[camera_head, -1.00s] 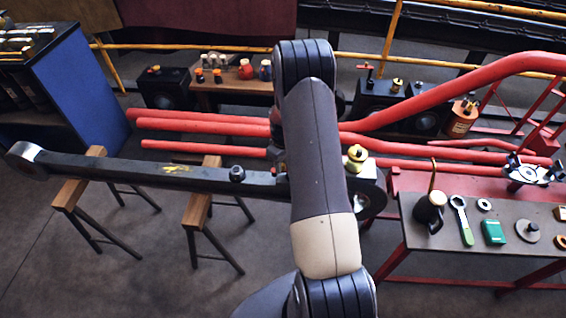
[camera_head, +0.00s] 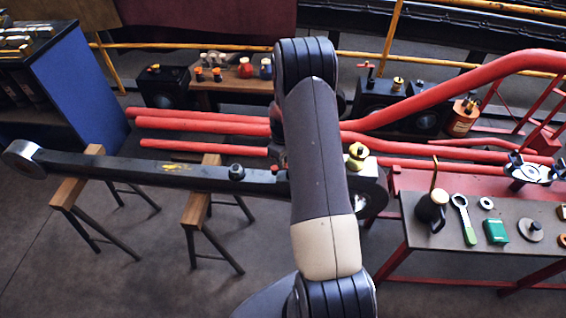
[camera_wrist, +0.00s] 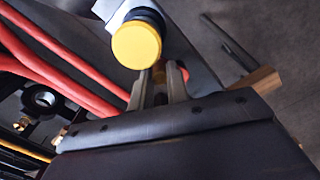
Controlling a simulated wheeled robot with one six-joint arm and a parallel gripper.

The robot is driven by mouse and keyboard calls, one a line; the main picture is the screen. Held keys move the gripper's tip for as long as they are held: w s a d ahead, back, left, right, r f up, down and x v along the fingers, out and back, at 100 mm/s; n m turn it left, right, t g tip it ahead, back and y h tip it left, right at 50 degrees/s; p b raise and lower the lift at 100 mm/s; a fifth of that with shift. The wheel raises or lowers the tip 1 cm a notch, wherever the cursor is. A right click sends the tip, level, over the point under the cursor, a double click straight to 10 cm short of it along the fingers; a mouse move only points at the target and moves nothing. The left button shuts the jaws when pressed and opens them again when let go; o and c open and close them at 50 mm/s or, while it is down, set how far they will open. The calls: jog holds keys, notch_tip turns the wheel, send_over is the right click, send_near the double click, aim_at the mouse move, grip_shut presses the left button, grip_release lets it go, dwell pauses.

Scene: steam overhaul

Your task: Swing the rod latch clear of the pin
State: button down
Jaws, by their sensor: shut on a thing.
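The long dark rod (camera_head: 130,170) lies across wooden trestles, with a bright ringed left end and a wide eye at its right end (camera_head: 372,198). My arm crosses in front of the rod and hides my gripper in the head view. In the wrist view, my gripper (camera_wrist: 159,82) is shut on a small part between its fingertips, which seems to be the rod latch (camera_wrist: 158,70). Most of that part is hidden by the fingers. A round yellow cap (camera_wrist: 137,45) on a dark collar stands just beyond the fingertips. I cannot make out the pin.
Red pipes (camera_head: 200,125) run behind the rod. A workbench (camera_head: 420,238) at right bears an oil can, a wrench, a green box and rings. A blue cabinet (camera_head: 85,85) stands at left. Wooden trestles (camera_head: 197,205) hold the rod. Open floor shows in front at left.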

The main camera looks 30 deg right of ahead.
jog(key=n+b, duration=0.2)
jog(key=shift+w+d+f+n, duration=0.1)
jog(key=shift+w+f+n, duration=0.05)
jog(key=shift+w+n, duration=0.25)
jog(key=n+b, duration=0.1)
jog(key=w+n+b, duration=0.1)
jog(key=n, duration=0.1)
jog(key=shift+n, duration=0.3)
jog(key=n, duration=0.2)
jog(key=n+b, duration=0.1)
jog(key=n, duration=0.1)
jog(key=w+a+n+b, duration=0.1)
jog(key=n, duration=0.1)
jog(key=shift+w+r, duration=0.1)
jog(key=shift+r, duration=0.1)
jog(key=c, duration=1.4)
grip_release()
jog(key=shift+o, duration=0.2)
notch_tip(320, 180, up, 11)
